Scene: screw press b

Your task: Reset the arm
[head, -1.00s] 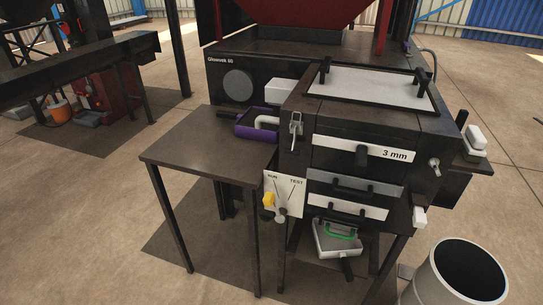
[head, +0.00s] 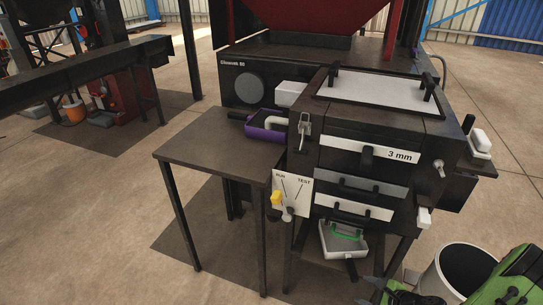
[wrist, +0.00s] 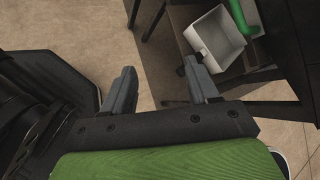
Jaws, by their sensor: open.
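My gripper (wrist: 160,88) is open and empty in the wrist view, its two grey fingers spread wide over the floor. Part of my green arm shows at the bottom right of the head view. The black press (head: 372,135) stands right of centre, with a grey-white lid panel on top and a "3 mm" label on its upper drawer.
A RUN/TEST plate (head: 291,193) with a yellow knob is on the press's left side. A round white bin (head: 450,268) stands at the lower right, partly behind my arm.

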